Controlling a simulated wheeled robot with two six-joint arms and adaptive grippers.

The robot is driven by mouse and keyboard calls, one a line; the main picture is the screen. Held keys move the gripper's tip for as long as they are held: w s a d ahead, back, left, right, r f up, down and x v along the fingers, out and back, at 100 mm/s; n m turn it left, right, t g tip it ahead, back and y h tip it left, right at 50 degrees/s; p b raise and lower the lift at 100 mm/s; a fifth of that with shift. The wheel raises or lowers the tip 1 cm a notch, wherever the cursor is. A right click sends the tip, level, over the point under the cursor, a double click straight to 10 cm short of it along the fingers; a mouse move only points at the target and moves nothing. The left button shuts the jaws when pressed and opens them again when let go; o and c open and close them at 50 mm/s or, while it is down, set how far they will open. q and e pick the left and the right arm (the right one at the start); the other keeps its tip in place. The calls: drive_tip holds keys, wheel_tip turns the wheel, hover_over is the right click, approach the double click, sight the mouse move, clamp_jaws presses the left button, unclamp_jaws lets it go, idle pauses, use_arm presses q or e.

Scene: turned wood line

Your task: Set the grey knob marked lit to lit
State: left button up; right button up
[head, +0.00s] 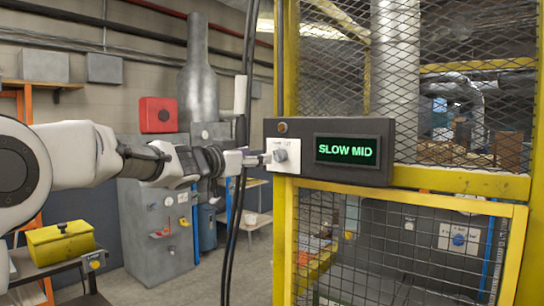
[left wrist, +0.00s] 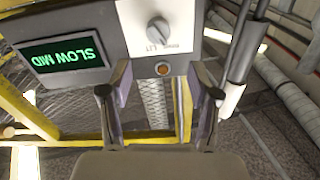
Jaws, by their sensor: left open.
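The grey knob (head: 281,155) sits on a white plate at the left end of a dark control box (head: 350,180) on the yellow frame. In the left wrist view the picture is turned over, and the knob (left wrist: 158,30) shows near the top with a "LIT" label beside it. Which mark it points to is hard to tell. My left gripper (head: 264,159) reaches in from the left, close to the knob. In the wrist view its fingers (left wrist: 158,75) are open and apart, with the knob beyond their tips and nothing between them. My right gripper is not in view.
A green display (head: 346,150) on the box reads "SLOW MID". A small amber round lamp or button (head: 282,127) is near the knob. Dark cables (head: 238,200) hang just left of the yellow post.

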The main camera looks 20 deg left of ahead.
sight(276, 156)
use_arm(q)
drive_tip(key=p+x, duration=0.1)
drive_tip(key=x, duration=0.4)
drive_tip(key=f+p+x, duration=0.1)
drive_tip(key=x, duration=0.2)
drive_tip(key=shift+p, duration=0.3)
drive_tip(key=shift+w+d, duration=0.1)
drive_tip(key=shift+w, duration=0.1)
drive_tip(key=shift+s, duration=0.1)
drive_tip(key=shift+d, duration=0.1)
drive_tip(key=c, duration=1.2)
